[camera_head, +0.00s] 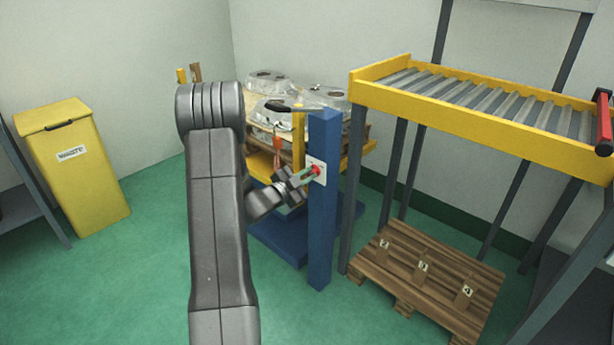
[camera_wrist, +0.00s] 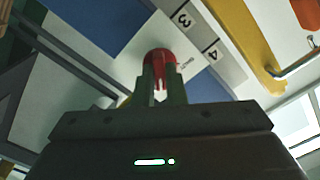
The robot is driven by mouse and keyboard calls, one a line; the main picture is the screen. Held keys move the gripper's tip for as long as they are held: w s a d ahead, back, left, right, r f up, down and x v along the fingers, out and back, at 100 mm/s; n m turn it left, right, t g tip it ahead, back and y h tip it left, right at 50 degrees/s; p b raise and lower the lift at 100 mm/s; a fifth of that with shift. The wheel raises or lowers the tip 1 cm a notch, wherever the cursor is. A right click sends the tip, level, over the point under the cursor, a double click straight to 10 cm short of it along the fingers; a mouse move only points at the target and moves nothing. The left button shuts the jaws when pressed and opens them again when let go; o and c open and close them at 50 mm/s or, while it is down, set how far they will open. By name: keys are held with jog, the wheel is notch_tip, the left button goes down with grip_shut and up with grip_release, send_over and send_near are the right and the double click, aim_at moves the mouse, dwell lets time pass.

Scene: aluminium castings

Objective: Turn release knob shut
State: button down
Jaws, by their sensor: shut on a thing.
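In the head view the red knob (camera_head: 316,170) shows on the white plate (camera_head: 318,181) fixed to a blue post (camera_head: 322,220). My gripper (camera_wrist: 161,84) is shut on the knob, with a finger on each side of it. In the head view my gripper (camera_head: 305,175) reaches the plate from the left. The fingers hide part of the knob, and I cannot tell which mark it points to.
Shiny metal castings (camera_head: 273,83) lie behind the post. A yellow-edged roller conveyor (camera_head: 470,118) stands right, above a wooden pallet (camera_head: 430,270) with numbered blocks. A yellow waste bin (camera_head: 85,190) stands left. Green floor is free between the bin and my arm.

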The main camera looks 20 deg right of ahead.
jog(key=n+p, duration=0.2)
jog(key=n, duration=0.1)
jog(key=shift+r+n+p, duration=0.15)
jog(key=shift+n+p, duration=0.25)
jog(key=n+p, duration=0.2)
jog(key=n, duration=0.2)
jog(key=shift+n+p, duration=0.3)
jog(key=shift+p, duration=0.05)
jog(key=n+p, duration=0.2)
jog(key=n, duration=0.2)
jog(key=shift+p, duration=0.3)
jog(key=shift+f+n+p, duration=0.2)
jog(key=shift+n+p, duration=0.7)
jog(key=shift+n, duration=1.3)
jog(key=shift+w+n, duration=0.1)
jog(key=shift+n, duration=0.2)
jog(key=c, duration=1.5)
grip_release()
jog(key=shift+a, duration=0.1)
